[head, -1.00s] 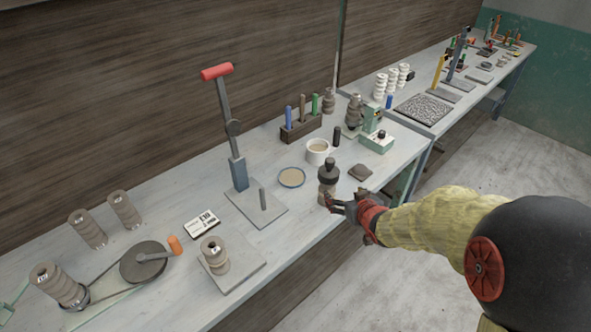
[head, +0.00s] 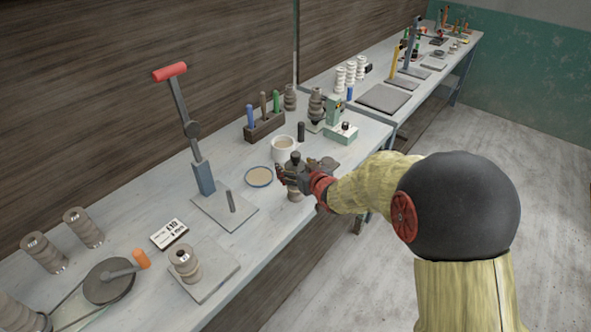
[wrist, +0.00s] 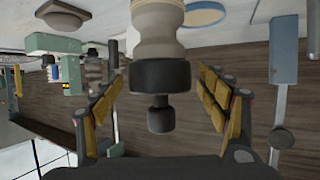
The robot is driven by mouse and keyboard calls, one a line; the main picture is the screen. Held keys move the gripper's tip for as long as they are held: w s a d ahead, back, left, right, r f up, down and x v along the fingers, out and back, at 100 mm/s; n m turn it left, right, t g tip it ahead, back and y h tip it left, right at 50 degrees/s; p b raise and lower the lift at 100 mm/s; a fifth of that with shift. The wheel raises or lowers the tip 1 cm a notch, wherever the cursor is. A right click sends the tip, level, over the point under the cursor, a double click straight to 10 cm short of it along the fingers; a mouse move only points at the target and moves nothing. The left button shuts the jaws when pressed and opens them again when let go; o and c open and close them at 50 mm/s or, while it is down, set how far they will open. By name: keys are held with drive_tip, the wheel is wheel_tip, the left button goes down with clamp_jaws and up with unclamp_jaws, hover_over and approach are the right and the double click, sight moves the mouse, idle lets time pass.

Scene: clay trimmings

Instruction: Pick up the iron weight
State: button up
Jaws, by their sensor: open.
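The iron weight looks to be the dark knobbed piece (head: 295,160) on top of a beige ribbed clay body (head: 295,194) near the bench's front edge. In the wrist view, upside down, the black weight (wrist: 160,78) with its narrower knob sits against the pale clay body (wrist: 158,22). My gripper (head: 297,174) is open, with its fingers on either side of the weight. In the wrist view, gaps show between the weight and the yellow finger pads of my gripper (wrist: 160,88). Part of the weight is hidden by a finger in the head view.
A white mug (head: 283,150) and a shallow round dish (head: 259,177) stand close behind and left. A brown lump (head: 329,163) lies just right, partly behind my gripper. A lever press with a red handle (head: 170,72) stands farther left. Bare bench shows in front of the dish.

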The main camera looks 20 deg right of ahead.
drive_tip(key=c, duration=0.4)
drive_tip(key=c, duration=1.5)
clamp_jaws()
drive_tip(key=shift+w+r, duration=0.1)
drive_tip(key=shift+r, duration=0.1)
